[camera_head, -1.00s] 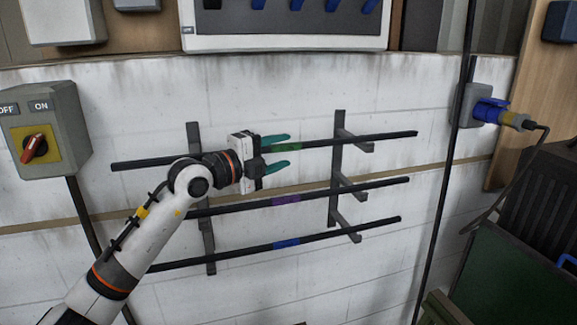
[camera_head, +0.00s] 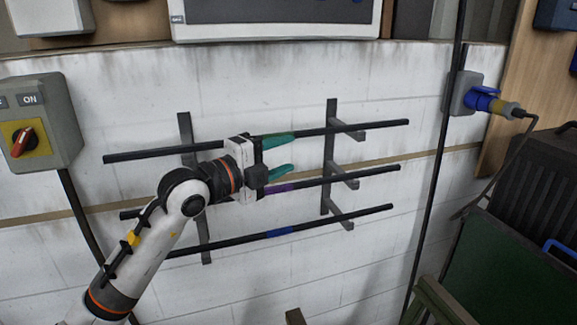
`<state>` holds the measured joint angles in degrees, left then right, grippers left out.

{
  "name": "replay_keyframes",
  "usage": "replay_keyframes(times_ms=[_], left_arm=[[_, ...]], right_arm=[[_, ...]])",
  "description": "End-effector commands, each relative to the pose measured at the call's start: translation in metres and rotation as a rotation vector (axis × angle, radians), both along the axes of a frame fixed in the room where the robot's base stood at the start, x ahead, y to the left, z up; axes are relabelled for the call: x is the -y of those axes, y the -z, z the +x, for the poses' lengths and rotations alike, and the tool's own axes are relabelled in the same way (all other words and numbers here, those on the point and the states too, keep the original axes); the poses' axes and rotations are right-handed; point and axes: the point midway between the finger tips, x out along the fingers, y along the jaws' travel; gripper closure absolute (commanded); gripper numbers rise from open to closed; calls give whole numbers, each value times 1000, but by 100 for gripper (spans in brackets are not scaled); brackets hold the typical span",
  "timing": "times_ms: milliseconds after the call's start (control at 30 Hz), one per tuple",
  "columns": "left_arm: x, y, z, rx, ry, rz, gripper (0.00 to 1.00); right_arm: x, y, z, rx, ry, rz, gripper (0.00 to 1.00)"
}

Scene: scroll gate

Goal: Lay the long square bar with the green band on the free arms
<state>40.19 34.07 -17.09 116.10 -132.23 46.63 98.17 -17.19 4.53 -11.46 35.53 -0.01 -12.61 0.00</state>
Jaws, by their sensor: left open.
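The long dark bar (camera_head: 375,127) at the top spans the two wall uprights and appears to lie on their top arms. Its green band is not clearly visible; my gripper's upper finger covers that stretch. My left gripper (camera_head: 288,154) is open, with teal fingers pointing right. The upper finger overlaps the top bar in the picture, and the lower finger is between the top and middle bars. I cannot tell whether it touches either. My right gripper is not in view.
The right upright (camera_head: 329,155) and left upright (camera_head: 204,235) carry a middle bar with a purple band (camera_head: 279,188) and a lower bar with a blue band (camera_head: 280,232). A switch box (camera_head: 50,115) is left; a blue plug (camera_head: 484,102) is right.

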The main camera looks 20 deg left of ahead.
Motion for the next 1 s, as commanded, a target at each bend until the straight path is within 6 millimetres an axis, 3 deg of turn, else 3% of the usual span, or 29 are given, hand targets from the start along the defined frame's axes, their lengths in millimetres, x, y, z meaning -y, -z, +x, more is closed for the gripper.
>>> replay_keyframes(times_ms=[600,1000], left_arm=[[25,0,-36,0,2,-1,53],[27,0,-40,1,-1,-1,53]], right_arm=[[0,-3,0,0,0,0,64],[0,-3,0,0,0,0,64]])
